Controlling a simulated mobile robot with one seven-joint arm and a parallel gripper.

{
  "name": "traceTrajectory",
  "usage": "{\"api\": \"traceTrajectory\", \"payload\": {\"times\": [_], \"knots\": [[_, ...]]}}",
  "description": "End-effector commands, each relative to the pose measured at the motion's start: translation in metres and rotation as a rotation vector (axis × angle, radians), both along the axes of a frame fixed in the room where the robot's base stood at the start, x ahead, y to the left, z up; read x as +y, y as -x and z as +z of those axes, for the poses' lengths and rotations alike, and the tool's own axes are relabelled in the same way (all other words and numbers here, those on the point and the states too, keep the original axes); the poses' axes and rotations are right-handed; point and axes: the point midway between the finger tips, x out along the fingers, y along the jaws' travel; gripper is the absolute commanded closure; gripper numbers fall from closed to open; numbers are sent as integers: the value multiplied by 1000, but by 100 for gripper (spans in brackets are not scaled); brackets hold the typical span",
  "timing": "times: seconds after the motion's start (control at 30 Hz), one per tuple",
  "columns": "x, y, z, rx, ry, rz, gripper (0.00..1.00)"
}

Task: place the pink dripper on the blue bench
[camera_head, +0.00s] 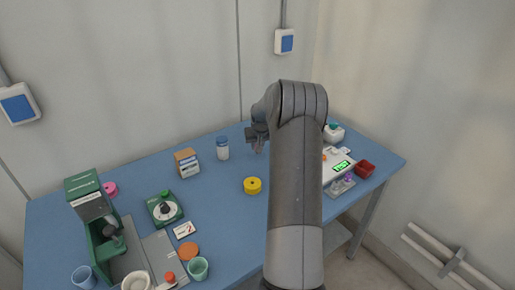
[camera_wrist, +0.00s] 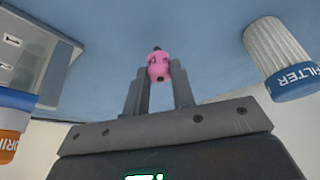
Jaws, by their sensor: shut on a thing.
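The pink dripper (camera_wrist: 158,67) is small and rounded with a dark tip. It sits between the two fingers of my gripper (camera_wrist: 159,77) in the wrist view, and the fingers are shut on it. In the head view my gripper (camera_head: 258,146) is over the back of the blue bench (camera_head: 225,205), right of the blue-capped filter bottle (camera_head: 222,148). The dripper is too small to make out there. The bench surface (camera_wrist: 200,30) shows beyond the dripper in the wrist view; I cannot tell whether they touch.
The filter bottle also shows in the wrist view (camera_wrist: 278,58). A yellow round thing (camera_head: 252,186) lies mid-bench. A small box (camera_head: 187,162) stands at the back. A scale (camera_head: 338,165) and a red container (camera_head: 365,168) are at right. Clear bench surrounds the yellow thing.

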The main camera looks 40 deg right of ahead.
Motion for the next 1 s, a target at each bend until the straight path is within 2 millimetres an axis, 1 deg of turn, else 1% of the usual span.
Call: {"api": "traceTrajectory", "payload": {"times": [0.03,0.1,0.33,0.47,0.5,0.7,0.73,1.0], "knots": [[0,0,-9,1,-2,0,98],[0,0,-15,0,-2,-1,98],[0,0,-15,0,0,0,98],[0,0,-18,0,-1,0,98],[0,0,-18,0,0,0,74],[0,0,-18,0,0,0,57],[0,0,-18,0,0,0,55],[0,0,-16,-1,0,0,55]]}}
